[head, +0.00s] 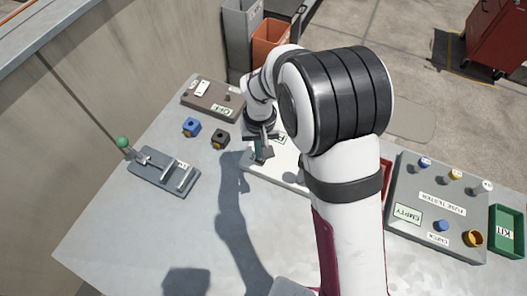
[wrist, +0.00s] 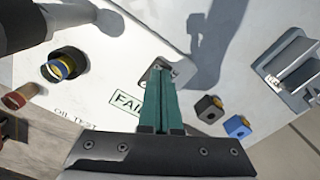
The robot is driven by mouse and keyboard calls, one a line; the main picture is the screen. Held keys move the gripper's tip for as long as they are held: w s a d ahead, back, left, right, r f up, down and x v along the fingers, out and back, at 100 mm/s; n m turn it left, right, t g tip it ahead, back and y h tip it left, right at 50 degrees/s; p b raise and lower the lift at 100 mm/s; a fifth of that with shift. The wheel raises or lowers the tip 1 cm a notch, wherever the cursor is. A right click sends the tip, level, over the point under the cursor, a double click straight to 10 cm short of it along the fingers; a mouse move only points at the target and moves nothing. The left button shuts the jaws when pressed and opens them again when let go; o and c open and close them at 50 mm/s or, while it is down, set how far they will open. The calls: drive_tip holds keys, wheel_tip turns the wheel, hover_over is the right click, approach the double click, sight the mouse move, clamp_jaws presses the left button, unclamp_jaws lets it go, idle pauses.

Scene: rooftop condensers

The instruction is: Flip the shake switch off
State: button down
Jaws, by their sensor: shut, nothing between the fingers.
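My gripper (head: 259,157) is over the white oil test panel (head: 253,179) in the head view, with its fingers pointing down. In the wrist view its teal fingers (wrist: 160,82) are shut together with nothing between them. Their tips are at a small metal switch plate (wrist: 183,68) on the white panel (wrist: 115,55), beside a green-edged sign (wrist: 127,103) that begins "FAI". The fingers hide most of the plate, so the switch lever and its position cannot be made out. I cannot read a "shake" label, nor tell whether the tips touch the lever.
A black block (head: 220,139) and a blue block (head: 192,127) stand left of my gripper. A lever device with a green knob (head: 122,142) is farther left. A brown panel (head: 213,99) lies behind. The fuse tester (head: 440,205) is right. The front-left tabletop is clear.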

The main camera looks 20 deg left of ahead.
drive_tip(key=shift+f, duration=0.7)
drive_tip(key=shift+r, duration=3.55)
drive_tip(key=s+d+r+m+y, duration=0.1)
drive_tip(key=s+d+r+m, duration=0.3)
drive_tip(key=d, duration=0.5)
drive_tip(key=s+d+r+m, duration=0.35)
drive_tip(key=d+r, duration=0.25)
drive_tip(key=d, duration=0.3)
drive_tip(key=s+d+m, duration=0.4)
drive_tip(key=s+d, duration=0.1)
drive_tip(key=s, duration=0.5)
drive_tip(key=shift+s+d+y, duration=0.3)
drive_tip(key=shift+s+y, duration=0.05)
drive_tip(key=shift+y, duration=0.05)
